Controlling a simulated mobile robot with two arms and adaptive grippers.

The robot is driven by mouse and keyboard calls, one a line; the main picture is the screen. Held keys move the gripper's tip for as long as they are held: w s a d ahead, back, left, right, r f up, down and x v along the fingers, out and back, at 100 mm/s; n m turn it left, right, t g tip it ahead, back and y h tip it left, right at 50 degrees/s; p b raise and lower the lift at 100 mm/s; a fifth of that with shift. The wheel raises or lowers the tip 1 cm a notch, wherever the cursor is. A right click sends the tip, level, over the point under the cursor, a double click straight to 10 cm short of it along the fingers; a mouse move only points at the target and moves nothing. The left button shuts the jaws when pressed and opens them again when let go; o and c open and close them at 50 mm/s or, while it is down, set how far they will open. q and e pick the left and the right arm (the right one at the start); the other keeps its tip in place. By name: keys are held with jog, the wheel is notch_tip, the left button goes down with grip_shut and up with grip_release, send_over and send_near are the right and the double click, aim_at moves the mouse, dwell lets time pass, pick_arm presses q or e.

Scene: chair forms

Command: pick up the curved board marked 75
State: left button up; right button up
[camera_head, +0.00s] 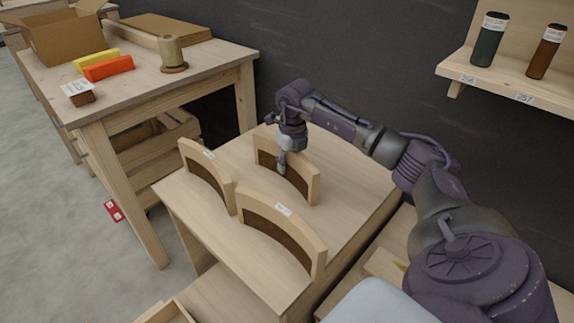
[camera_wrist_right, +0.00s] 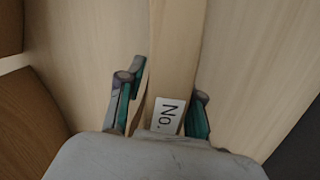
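Three curved boards stand upright on the low wooden table: a back one (camera_head: 300,171), a left one (camera_head: 208,172) and a front one (camera_head: 287,228). Each is pale wood with a darker inner face. The left and front boards show white labels, too small to read. My right gripper (camera_head: 282,167) is at the top edge of the back board. In the right wrist view its fingers (camera_wrist_right: 163,105) straddle that board's rim (camera_wrist_right: 178,50), close to both sides; whether they press on it is unclear. Its label (camera_wrist_right: 167,114) reads "No."; the number is hidden. My left gripper is not in view.
A higher workbench (camera_head: 140,78) at the left holds a cardboard box (camera_head: 62,38), yellow and orange blocks and a round-based wooden part. A wall shelf (camera_head: 510,82) at the right carries two dark bottles. The low table (camera_head: 345,200) has free room right of the boards.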

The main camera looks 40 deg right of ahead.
grip_shut()
jog(key=shift+r, duration=0.15)
